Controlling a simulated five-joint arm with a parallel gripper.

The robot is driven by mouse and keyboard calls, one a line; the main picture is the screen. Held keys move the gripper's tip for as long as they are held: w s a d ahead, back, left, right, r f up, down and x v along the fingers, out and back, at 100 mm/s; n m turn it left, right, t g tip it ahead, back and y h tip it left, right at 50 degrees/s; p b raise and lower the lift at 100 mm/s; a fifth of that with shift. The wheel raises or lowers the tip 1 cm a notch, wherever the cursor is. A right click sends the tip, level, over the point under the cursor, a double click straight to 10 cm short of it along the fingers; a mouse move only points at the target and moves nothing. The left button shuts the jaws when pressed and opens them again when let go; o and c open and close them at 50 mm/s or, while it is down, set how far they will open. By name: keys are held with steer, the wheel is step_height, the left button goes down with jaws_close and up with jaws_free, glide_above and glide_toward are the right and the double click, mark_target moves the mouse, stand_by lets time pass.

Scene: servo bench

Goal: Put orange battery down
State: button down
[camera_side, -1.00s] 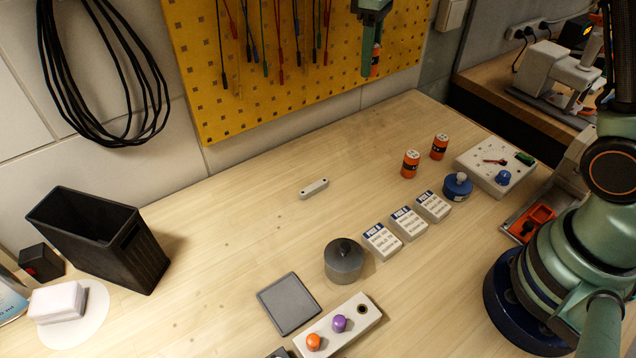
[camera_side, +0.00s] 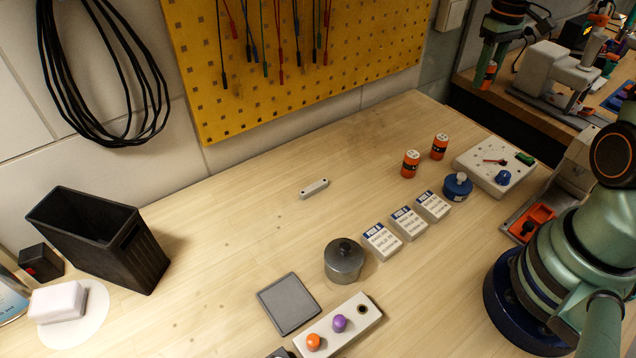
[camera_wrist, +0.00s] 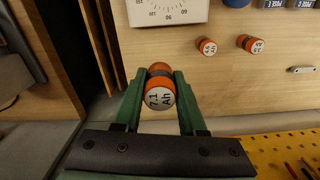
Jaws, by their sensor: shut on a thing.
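My gripper (camera_side: 488,66) is high at the upper right in the side view. It is shut on an orange battery (camera_wrist: 160,92) with a dark band, and its pale end marked "7.1 Ah" faces the wrist camera. The battery sits between the two green fingers, clear of any surface. In the side view only part of this battery (camera_side: 490,72) shows below the fingers. Two other orange batteries, the left one (camera_side: 410,164) and the right one (camera_side: 439,147), stand upright on the wooden bench. They also show in the wrist view (camera_wrist: 206,46).
A white panel with a blue knob (camera_side: 497,166) lies near the bench's right end. White boxes (camera_side: 408,224), a blue lidded pot (camera_side: 457,187) and a grey pot (camera_side: 344,262) stand nearer. A black bin (camera_side: 98,240) is at left. The bench's back middle is mostly clear.

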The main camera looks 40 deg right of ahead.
mark_target(461, 142)
step_height(461, 142, down, 15)
steer(key=shift+f, duration=0.15)
stand_by(0.4)
steer(key=shift+f, duration=0.15)
steer(key=shift+c, duration=2.4)
jaws_free()
